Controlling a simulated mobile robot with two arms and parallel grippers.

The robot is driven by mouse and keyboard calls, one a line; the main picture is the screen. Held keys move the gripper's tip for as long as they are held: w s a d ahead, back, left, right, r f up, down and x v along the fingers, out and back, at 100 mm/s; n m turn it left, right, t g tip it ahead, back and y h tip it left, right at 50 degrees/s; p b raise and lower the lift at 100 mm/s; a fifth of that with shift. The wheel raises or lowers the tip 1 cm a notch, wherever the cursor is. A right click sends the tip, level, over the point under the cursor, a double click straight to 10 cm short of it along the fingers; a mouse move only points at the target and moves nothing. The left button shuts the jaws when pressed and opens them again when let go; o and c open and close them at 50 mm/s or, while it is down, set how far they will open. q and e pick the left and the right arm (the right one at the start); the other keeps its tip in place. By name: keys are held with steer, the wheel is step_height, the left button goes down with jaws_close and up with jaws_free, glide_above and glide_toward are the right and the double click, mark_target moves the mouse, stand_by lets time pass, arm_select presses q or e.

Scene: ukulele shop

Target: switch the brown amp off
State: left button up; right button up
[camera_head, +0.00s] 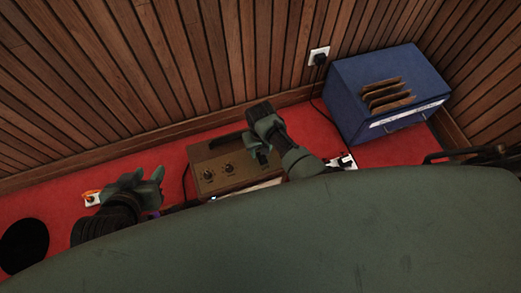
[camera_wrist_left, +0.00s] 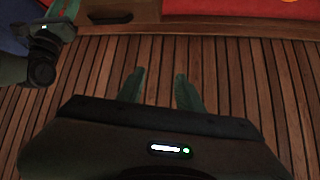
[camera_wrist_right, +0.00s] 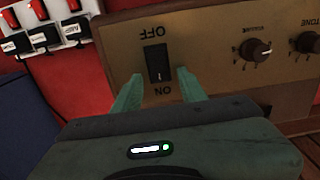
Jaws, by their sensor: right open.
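The brown amp (camera_head: 222,165) stands on the red floor near the slatted wall in the head view. Its panel (camera_wrist_right: 215,60) fills much of the right wrist view, upside down, with a black rocker switch (camera_wrist_right: 158,63) between OFF and ON labels. Which side is pressed I cannot tell. My right gripper (camera_head: 259,155) is at the amp's switch end; in the right wrist view its fingers (camera_wrist_right: 160,92) are open and empty, on either side of the switch's ON end. My left gripper (camera_head: 152,178) is left of the amp; its fingers (camera_wrist_left: 158,90) are apart and empty.
A blue box (camera_head: 385,95) with several brown slabs stands right of the amp. A power strip with red switches and black plugs (camera_wrist_right: 45,35) lies beside the amp. A wall outlet (camera_head: 318,56) has a cord. Knobs (camera_wrist_right: 255,50) sit on the panel.

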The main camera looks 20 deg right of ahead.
jaws_close()
steer(key=shift+s+r+t+p, duration=0.2)
steer(key=shift+t+p, duration=0.2)
steer(key=shift+p, duration=0.6)
arm_select(q)
steer(key=s+a+f+g+y+p, duration=0.1)
steer(key=s+a+g+p, duration=0.3)
steer(key=s, duration=0.6)
arm_select(e)
steer(key=shift+s+r+t+b, duration=0.25)
steer(key=shift+t+b, duration=0.35)
steer(key=shift+b, duration=0.1)
steer(key=shift+f+t+p, duration=0.25)
steer(key=shift+t+p, duration=0.1)
steer(key=shift+t, duration=0.25)
arm_select(q)
steer(key=shift+g, duration=0.7)
steer(key=x, duration=0.3)
steer(key=d+x, duration=0.1)
steer(key=x, duration=0.1)
